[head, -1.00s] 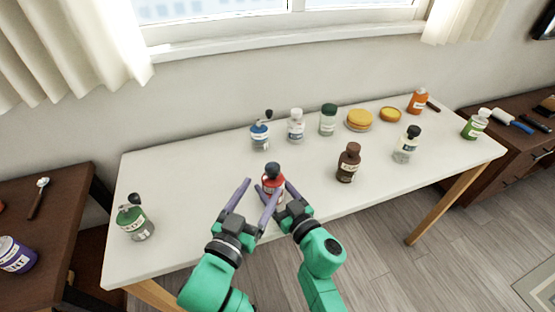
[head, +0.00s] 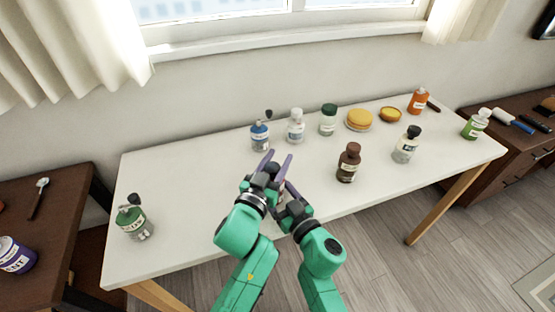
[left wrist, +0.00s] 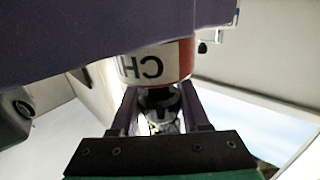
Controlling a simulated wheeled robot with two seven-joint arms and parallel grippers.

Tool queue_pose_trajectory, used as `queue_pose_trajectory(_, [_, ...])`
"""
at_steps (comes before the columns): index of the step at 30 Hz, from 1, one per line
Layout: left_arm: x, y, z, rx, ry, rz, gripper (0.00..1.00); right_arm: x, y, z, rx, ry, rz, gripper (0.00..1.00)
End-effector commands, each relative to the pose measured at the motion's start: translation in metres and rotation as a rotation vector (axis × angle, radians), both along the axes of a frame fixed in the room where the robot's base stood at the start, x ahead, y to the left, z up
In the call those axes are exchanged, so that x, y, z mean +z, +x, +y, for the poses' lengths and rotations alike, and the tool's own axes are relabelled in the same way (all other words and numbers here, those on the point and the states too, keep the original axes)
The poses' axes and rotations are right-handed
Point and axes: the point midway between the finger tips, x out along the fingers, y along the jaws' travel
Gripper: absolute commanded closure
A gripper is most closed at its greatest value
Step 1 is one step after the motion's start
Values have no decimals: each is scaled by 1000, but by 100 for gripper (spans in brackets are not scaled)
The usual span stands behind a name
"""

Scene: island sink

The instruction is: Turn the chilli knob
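The chilli bottle shows in the left wrist view as a red body (left wrist: 183,58) with a white label reading "CH", upside down in the picture. Its dark knob (left wrist: 159,98) lies between the fingers of my left gripper (left wrist: 160,97). These fingers are apart, one on each side of the knob; contact is unclear. In the head view my left gripper (head: 276,162) is over the bottle and hides most of it. My right gripper (head: 291,191) is at the bottle's near right side.
A brown bottle (head: 348,164) stands to the right. A green bottle (head: 135,222) stands at the left. The white table's left half (head: 190,195) is mostly clear.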

Motion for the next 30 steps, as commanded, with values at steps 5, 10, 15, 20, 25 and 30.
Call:
queue_pose_trajectory(5, [1, 0, 0, -21, 2, -4, 100, -1, 0, 0, -1, 0, 1, 91])
queue_pose_trajectory(10, [2, -2, -3, -130, 8, -11, 100, 0, 0, 0, 0, 0, 1, 91])
queue_pose_trajectory(15, [2, -4, -8, -295, 11, -10, 100, -1, 0, 0, 0, 0, 1, 91])
queue_pose_trajectory(20, [2, -8, -12, -434, 10, -10, 100, -1, 0, 0, 0, -1, 1, 91])
queue_pose_trajectory(25, [1, -10, -12, -491, 0, -3, 100, -1, 0, 1, 1, -1, 2, 91])
queue_pose_trajectory(30, [1, -10, -12, -492, -3, -1, 100, -1, 0, 0, 1, -1, 2, 91])
